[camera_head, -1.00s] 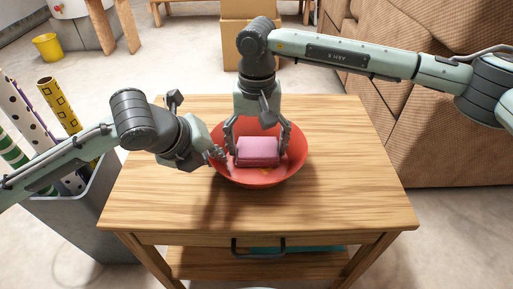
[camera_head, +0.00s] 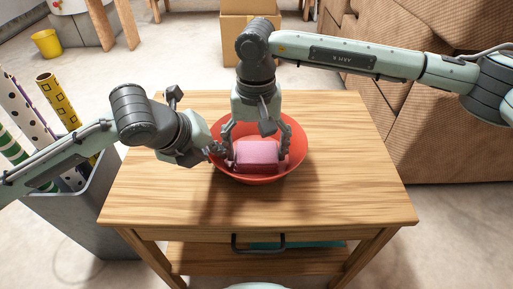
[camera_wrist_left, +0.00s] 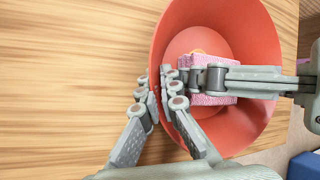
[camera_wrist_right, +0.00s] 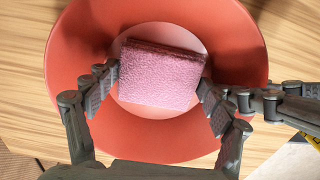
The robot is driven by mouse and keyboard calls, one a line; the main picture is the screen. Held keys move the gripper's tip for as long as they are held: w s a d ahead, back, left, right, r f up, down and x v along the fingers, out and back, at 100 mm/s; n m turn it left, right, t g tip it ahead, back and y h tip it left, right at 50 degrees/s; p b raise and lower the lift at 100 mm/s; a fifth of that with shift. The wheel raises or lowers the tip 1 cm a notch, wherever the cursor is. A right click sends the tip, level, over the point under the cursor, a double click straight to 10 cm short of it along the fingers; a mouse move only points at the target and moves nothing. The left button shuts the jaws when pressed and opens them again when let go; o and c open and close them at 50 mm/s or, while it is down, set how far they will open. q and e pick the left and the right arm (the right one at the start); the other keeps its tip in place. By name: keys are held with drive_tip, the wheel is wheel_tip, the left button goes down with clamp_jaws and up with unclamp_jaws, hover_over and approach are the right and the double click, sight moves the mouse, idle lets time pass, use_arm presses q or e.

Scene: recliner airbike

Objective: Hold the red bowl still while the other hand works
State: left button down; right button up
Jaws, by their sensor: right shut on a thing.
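The red bowl (camera_head: 297,135) stands upright on the wooden table. My left gripper (camera_head: 214,152) is at the bowl's left rim. In the left wrist view its fingers (camera_wrist_left: 160,87) are closed on the rim, one inside and one outside. A pink sponge-like block (camera_wrist_right: 162,75) is inside the bowl; it also shows in the head view (camera_head: 255,153). My right gripper (camera_wrist_right: 158,80) reaches into the bowl from above, shut on the block with a finger at each end.
The wooden table (camera_head: 340,195) is bare around the bowl. A grey bin (camera_head: 85,215) with patterned rolls stands at the table's left. A brown recliner (camera_head: 440,130) is at the right. A cardboard box (camera_head: 245,38) and a yellow bucket (camera_head: 46,44) are behind.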

use_arm(q)
drive_tip(key=shift+r, duration=0.1)
use_arm(e)
drive_tip(key=shift+w+d, duration=0.1)
drive_tip(key=shift+w, duration=1.35)
drive_tip(key=shift+r, duration=1.55)
use_arm(q)
drive_tip(key=c, duration=2.2)
unclamp_jaws()
drive_tip(key=o, duration=0.6)
drive_tip(key=shift+c, duration=0.2)
